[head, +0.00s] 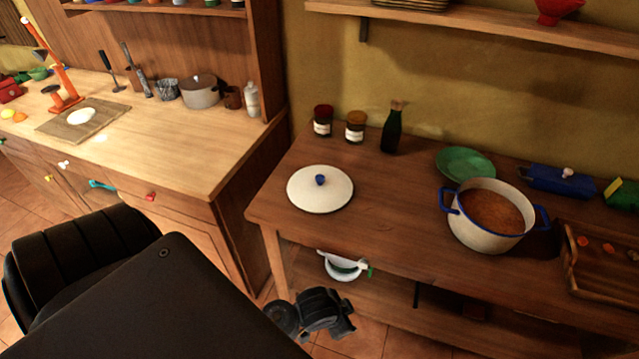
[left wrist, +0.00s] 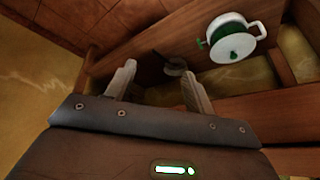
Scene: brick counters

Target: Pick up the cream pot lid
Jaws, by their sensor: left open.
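The cream pot lid (head: 312,200), round with a blue knob, lies flat on the left part of the dark wooden counter. The cream pot (head: 478,238), with blue handles and orange-brown contents, stands uncovered to its right. My left gripper (left wrist: 158,76) is open, with nothing between its fingers in the left wrist view. In the head view my dark left arm comes in from the lower left, and its wrist end is in front of and below the counter's front edge, apart from the lid. The lid is not visible in the left wrist view. My right gripper is not in view.
A white pot with green trim (head: 342,268) sits below the counter top; it also shows in the left wrist view (left wrist: 232,40). Two jars, a dark bottle (head: 392,128) and a green plate (head: 466,163) stand behind. A wooden tray (head: 600,282) is at right.

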